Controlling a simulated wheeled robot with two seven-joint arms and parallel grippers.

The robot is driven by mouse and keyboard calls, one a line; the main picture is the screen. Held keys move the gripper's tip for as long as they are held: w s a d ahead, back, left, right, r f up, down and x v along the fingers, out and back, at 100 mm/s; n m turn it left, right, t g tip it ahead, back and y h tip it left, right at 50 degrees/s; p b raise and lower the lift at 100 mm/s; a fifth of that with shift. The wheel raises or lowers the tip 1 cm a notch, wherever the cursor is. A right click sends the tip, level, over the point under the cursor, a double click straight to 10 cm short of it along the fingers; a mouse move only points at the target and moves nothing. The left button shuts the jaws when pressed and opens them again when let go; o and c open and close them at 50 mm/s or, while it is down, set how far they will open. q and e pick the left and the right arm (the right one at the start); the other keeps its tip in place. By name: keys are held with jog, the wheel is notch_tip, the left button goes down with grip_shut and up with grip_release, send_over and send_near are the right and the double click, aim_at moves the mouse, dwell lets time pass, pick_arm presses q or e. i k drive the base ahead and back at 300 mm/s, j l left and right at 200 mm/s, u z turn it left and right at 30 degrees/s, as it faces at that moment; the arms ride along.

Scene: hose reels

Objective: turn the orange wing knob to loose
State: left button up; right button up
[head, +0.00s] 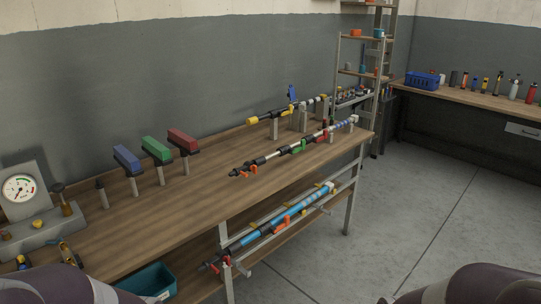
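A long rod assembly (285,152) lies on posts along the front of the workbench. A small orange part (254,169), possibly the wing knob, sits near its black left end. A second orange part (284,225) sits on the blue and black rod (295,212) on the rail below the bench top. Both are too small to tell which is the wing knob or how it is turned.
The wooden workbench (150,220) carries a gauge (18,188) and blue, green and red blocks (182,140) on posts. Another rod (285,112) with yellow parts lies behind. A teal bin (150,283) is below. The floor (430,210) to the right is clear.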

aim_at(254, 168)
jog(key=i+l+u, duration=0.15)
jog(key=i+l, duration=0.65)
jog(key=i+l+u, duration=0.2)
jog(key=i+l, duration=0.5)
jog(key=l, duration=0.15)
